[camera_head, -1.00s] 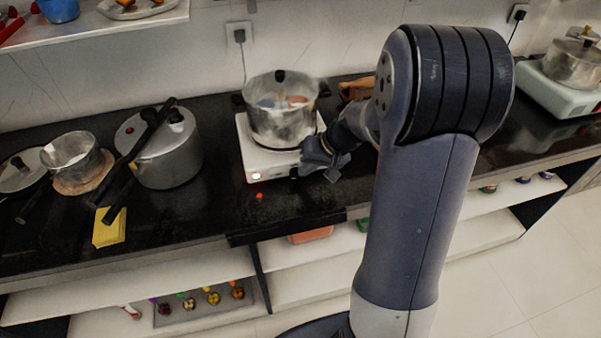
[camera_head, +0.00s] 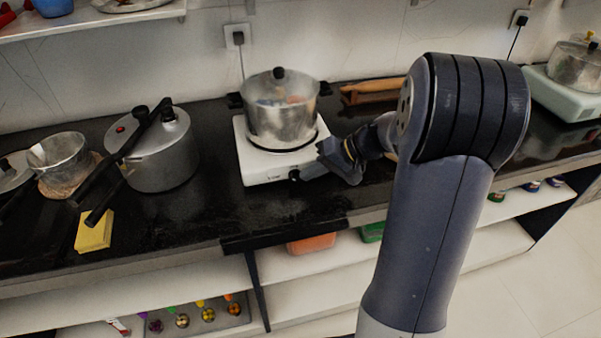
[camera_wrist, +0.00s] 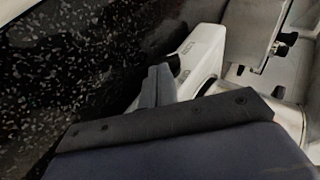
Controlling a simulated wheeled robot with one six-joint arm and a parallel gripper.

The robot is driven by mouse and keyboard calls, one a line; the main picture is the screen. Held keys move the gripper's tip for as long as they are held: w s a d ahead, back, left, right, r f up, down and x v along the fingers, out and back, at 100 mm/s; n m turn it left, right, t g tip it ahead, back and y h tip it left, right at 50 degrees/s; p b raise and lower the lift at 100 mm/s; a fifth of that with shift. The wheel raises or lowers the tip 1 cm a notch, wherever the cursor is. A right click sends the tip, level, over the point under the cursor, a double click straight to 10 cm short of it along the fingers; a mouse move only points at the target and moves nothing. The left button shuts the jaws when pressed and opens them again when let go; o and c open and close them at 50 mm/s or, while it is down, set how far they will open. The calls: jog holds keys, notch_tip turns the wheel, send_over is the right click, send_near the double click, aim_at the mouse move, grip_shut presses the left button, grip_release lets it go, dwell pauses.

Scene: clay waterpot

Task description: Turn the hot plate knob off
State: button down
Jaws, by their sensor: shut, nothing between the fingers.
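The white hot plate (camera_head: 262,171) stands on the black counter with a lidded metal pot (camera_head: 275,115) on it. No lit lamp shows on its front. In the wrist view, the grey fingers (camera_wrist: 158,86) point at the white side of the hot plate (camera_wrist: 205,47), and my gripper's body hides much of the scene.
A pressure cooker (camera_head: 166,155), a small pan (camera_head: 58,155) and a yellow sponge (camera_head: 94,232) are on the left. A wooden item (camera_head: 372,91) lies behind my arm. The counter in front of the hot plate is clear.

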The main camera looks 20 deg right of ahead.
jog(key=shift+d+f+y+b, duration=0.1)
jog(key=shift+f+y+b, duration=0.2)
jog(key=shift+y+b, duration=0.2)
jog(key=shift+d+f+b, duration=0.1)
jog(key=shift+f+b, duration=0.05)
jog(key=shift+b, duration=0.5)
